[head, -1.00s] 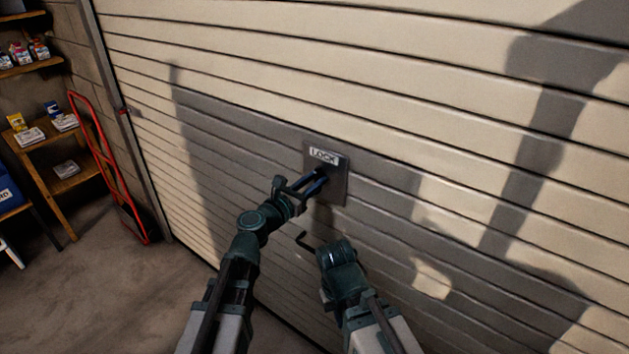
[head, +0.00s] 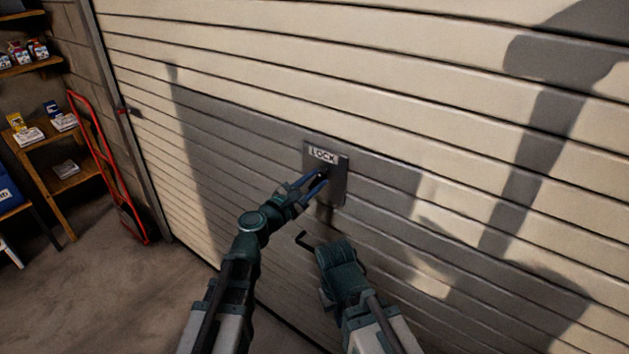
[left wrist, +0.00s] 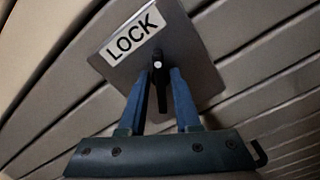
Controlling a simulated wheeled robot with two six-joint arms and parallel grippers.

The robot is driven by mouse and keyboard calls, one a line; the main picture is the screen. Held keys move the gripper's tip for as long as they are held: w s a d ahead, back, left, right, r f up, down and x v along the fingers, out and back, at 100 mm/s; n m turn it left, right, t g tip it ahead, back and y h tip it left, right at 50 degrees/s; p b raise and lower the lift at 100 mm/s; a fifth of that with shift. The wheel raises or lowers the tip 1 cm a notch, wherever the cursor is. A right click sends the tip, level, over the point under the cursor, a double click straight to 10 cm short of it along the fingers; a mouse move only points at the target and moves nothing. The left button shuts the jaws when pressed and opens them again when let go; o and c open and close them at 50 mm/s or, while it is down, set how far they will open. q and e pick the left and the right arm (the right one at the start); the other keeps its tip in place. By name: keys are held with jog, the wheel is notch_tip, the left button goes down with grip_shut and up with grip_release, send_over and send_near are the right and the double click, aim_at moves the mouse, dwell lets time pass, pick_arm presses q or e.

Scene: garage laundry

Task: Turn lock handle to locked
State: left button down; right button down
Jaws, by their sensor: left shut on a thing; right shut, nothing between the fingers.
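A grey lock plate (head: 339,186) with a white LOCK label (head: 323,155) is fixed to the garage door. In the left wrist view the plate (left wrist: 205,65) shows a dark lock handle (left wrist: 161,95) below its label (left wrist: 135,34). The handle points down in that picture, at a slant to the label's edges. My left gripper (head: 320,178) is shut on the handle. Its blue fingers (left wrist: 167,85) stand on either side of it. The fingers partly hide the handle in the head view. My right gripper (head: 304,240) is shut and empty, below the plate and apart from the door handle.
The ribbed roller door (head: 430,90) fills most of the view and carries shadows. A red hand truck (head: 105,165) leans at the left, beside wooden shelves (head: 70,180) with packets. The concrete floor (head: 120,290) at lower left is clear.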

pick_arm(q)
jog(key=m, duration=0.6)
jog(key=shift+s+d+f, duration=0.15)
jog(key=shift+f, duration=0.05)
jog(key=m, duration=0.5)
jog(key=shift+f+b, duration=0.15)
jog(key=shift+b, duration=0.2)
jog(key=shift+m, duration=0.5)
jog(key=c, duration=0.9)
grip_release()
jog(key=shift+s, duration=0.15)
